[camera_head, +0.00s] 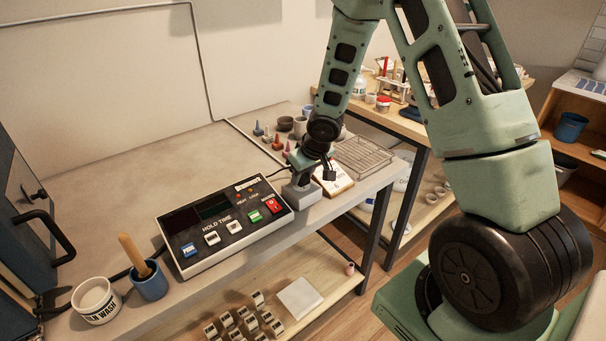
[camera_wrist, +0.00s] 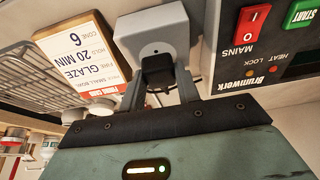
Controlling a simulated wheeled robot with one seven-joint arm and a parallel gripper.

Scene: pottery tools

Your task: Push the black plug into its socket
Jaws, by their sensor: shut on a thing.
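The black plug (camera_wrist: 158,70) is between the two fingers of my gripper (camera_wrist: 160,84) in the wrist view. My gripper is shut on it. The grey socket box (camera_wrist: 152,30) is directly beyond the plug, and the plug overlaps its near face. I cannot tell whether the plug touches the socket or how deep it sits, since its front end is hidden. In the head view my gripper (camera_head: 304,170) points down at the grey socket box (camera_head: 301,195), on the table right of the control panel. The plug cannot be made out there.
The control panel (camera_head: 222,224) with a red mains switch (camera_head: 272,205) stands close left of the socket. A glaze card (camera_head: 333,180) and wire rack (camera_head: 364,157) are close right. Small cones and cups (camera_head: 286,124) stand behind.

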